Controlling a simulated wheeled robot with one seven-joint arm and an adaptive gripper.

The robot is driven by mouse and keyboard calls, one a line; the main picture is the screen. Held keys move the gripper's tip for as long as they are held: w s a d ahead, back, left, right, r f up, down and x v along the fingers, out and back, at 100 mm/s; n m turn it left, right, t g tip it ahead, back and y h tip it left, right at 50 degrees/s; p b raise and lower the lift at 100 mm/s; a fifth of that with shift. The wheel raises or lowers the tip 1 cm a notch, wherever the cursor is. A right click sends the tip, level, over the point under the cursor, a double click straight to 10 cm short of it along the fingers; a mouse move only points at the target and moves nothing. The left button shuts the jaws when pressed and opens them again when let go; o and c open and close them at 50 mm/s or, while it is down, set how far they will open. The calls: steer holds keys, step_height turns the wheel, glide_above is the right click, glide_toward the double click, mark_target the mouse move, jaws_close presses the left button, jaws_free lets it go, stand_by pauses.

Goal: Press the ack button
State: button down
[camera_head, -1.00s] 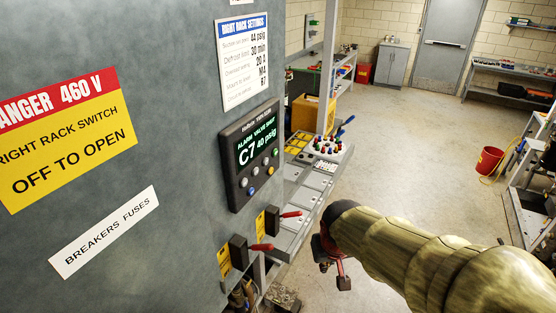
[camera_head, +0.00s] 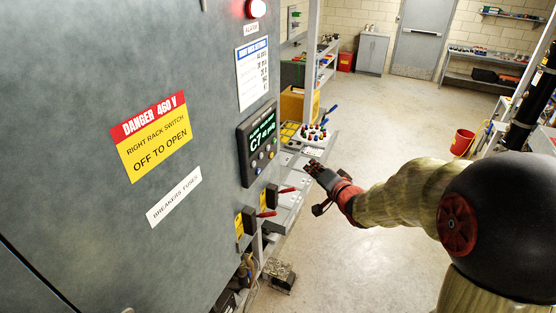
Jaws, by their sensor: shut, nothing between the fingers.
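The controller panel (camera_head: 243,142) is a dark box on the grey cabinet face, with a lit screen of green and white text reading C7 and a psig value. A few small round buttons (camera_head: 254,165) sit below its screen. Their labels are too small to read, so I cannot tell which is ack. My gripper (camera_head: 312,166) is shut and empty, to the right of the panel and apart from it. Its fingers point up and left, towards the panel side. My arm reaches in from the right.
A red alarm lamp (camera_head: 256,9) glows at the top of the cabinet (camera_head: 90,70). Two red-handled switches (camera_head: 267,213) stick out below the panel. A bench with coloured knobs (camera_head: 312,134) stands behind my gripper. Open floor (camera_head: 385,120) lies to the right.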

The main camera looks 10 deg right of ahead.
mark_target(272, 155)
steer(key=w+a+r+m+b, duration=0.1)
steer(key=w+a+b, duration=0.2)
steer(key=w+a, duration=0.3)
steer(key=shift+a+t, duration=0.3)
steer(key=shift+a, duration=0.55)
steer(key=shift+w+a, duration=0.1)
steer(key=shift+a, duration=0.05)
stand_by(1.5)
steer(key=shift+w+a+b, duration=0.1)
steer(key=shift+a+b, duration=0.05)
steer(key=shift+b, duration=0.2)
steer(key=shift+w+a, duration=0.25)
steer(key=shift+a, duration=0.1)
stand_by(0.6)
steer(key=shift+s+d, duration=0.1)
steer(key=shift+d, duration=0.05)
steer(key=shift+s+d, duration=0.4)
steer(key=shift+d, duration=0.1)
stand_by(0.4)
